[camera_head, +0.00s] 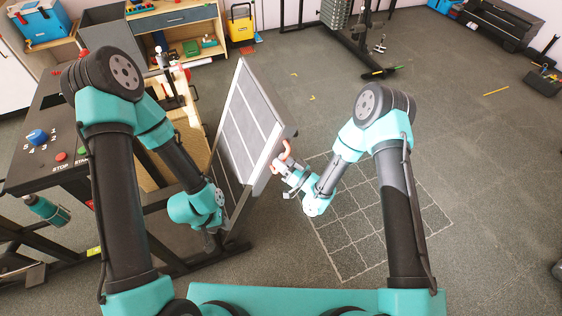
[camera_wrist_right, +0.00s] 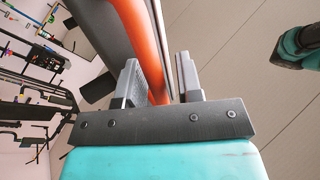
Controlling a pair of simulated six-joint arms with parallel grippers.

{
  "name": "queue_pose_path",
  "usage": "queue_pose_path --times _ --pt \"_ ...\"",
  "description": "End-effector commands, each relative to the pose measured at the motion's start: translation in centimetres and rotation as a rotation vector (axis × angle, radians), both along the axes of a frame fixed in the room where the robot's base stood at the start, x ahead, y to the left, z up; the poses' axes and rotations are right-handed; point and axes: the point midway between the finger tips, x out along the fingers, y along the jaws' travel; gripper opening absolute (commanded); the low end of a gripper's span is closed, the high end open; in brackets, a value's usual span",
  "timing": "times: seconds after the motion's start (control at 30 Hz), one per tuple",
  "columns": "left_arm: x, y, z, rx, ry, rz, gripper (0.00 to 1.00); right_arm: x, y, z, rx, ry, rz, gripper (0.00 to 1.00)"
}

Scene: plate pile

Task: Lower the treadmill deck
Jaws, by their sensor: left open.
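The treadmill deck (camera_head: 243,128) is a grey panel with pale stripes, raised and tilted steeply between my arms. A curved orange handle (camera_head: 284,153) is at its right edge. My right gripper (camera_head: 283,166) is at this handle. In the right wrist view an orange bar (camera_wrist_right: 148,50) passes between the fingers of my right gripper (camera_wrist_right: 160,88). Whether both fingers press on it cannot be told. My left gripper (camera_head: 211,238) is open, low beside the deck's lower left edge, partly hidden by its own arm.
A black console (camera_head: 50,130) with a blue knob (camera_head: 37,137) and red buttons stands at the left. Behind it are wooden shelves (camera_head: 180,35) and a yellow case (camera_head: 241,25). Pale grid lines (camera_head: 350,225) mark the floor at right, where the floor is mostly clear.

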Motion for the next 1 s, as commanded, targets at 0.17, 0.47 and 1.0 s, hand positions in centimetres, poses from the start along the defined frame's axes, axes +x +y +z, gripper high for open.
queue_pose_path --times 0.17,0.47,1.0 --pt "0.0 0.0 0.0 0.000 0.000 0.000 0.43 0.0 0.1 -0.1 -0.002 0.001 0.001 0.41" --pt "0.0 0.0 0.0 0.000 0.000 0.000 0.43 -0.1 0.1 -0.1 -0.002 0.002 0.002 0.41" --pt "0.0 0.0 0.0 0.000 0.000 0.000 0.43 -2.7 -4.1 -1.3 -0.002 0.008 -0.001 0.41"
